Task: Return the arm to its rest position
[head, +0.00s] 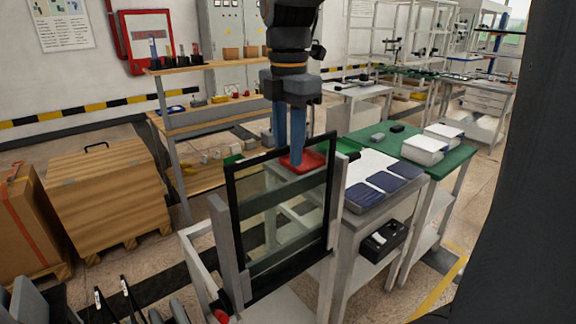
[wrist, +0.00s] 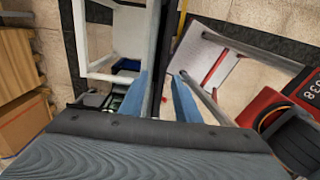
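My gripper (head: 290,150) hangs down from above with two blue fingers at the top edge of an upright glass panel in a black frame (head: 232,210). In the head view, one finger shows in front of the frame and the other appears to go behind it. In the wrist view, my gripper (wrist: 162,95) has its fingers apart, with the dark frame edge (wrist: 156,60) running between them. Whether either finger touches the frame is not clear. The panel stands in a pale rack (head: 220,240).
A white table (head: 350,215) with dark blue panels (head: 365,195) stands right behind the frame, with a green-topped table (head: 445,160) beyond. A red item (head: 303,162) lies near the fingers. Wooden crates (head: 105,195) stand left. A wooden-topped shelf (head: 205,65) is behind.

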